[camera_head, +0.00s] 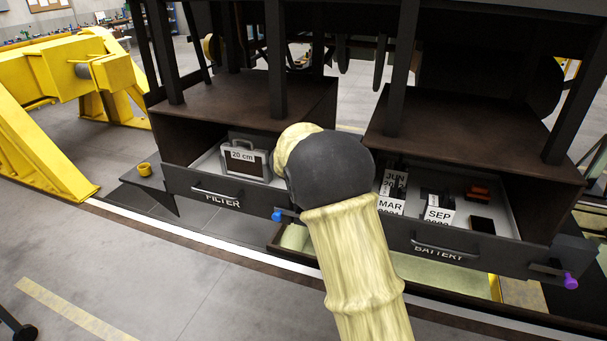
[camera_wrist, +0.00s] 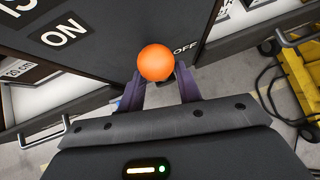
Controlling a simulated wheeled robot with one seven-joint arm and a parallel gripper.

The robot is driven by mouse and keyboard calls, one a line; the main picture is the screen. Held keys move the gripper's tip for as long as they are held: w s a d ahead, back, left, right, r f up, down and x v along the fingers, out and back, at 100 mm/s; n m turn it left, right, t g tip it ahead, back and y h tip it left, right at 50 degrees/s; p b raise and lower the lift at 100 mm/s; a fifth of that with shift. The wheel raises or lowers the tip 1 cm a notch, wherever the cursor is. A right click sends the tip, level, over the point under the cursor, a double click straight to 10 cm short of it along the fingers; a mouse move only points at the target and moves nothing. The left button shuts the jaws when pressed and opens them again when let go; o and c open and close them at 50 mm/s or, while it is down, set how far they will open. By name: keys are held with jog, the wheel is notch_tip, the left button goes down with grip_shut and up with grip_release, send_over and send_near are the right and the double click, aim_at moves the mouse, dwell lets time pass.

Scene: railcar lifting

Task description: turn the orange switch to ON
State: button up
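The orange switch's round knob (camera_wrist: 155,62) shows in the wrist view in front of a dark panel. A white ON label (camera_wrist: 64,33) is to its left, and an OFF label (camera_wrist: 184,47) is close on its right. My gripper (camera_wrist: 160,76) has its two dark fingers spread, one on each side of the knob at its lower edge. A gap shows between the fingers below the knob; firm contact cannot be made out. The switch's shaft is hidden. In the head view my arm hides the gripper and the switch.
An open FILTER drawer (camera_head: 222,199) holds a 20 cm filter (camera_head: 246,157). An open BATTERY drawer (camera_head: 437,252) holds date-labelled blocks (camera_head: 437,212). Both project under the railcar beside my arm. A yellow stand (camera_head: 35,150) is at the left.

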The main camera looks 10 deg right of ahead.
jog(key=b+v, duration=0.3)
jog(key=v, duration=1.2)
jog(key=shift+s, duration=0.3)
jog(key=s+d+f+m+g+y+b, duration=0.1)
jog(key=s+d+f+m+g+y, duration=0.1)
jog(key=s+f+m, duration=0.9)
jog(key=s+d+f+m+g+y+b, duration=0.1)
jog(key=s+d+f+m, duration=0.4)
jog(key=s+f+m, duration=0.6)
jog(key=s+m+g+y, duration=0.1)
jog(key=s+m+y, duration=0.1)
jog(key=m, duration=0.4)
jog(key=shift+s+d+y, duration=0.4)
jog(key=shift+s, duration=0.3)
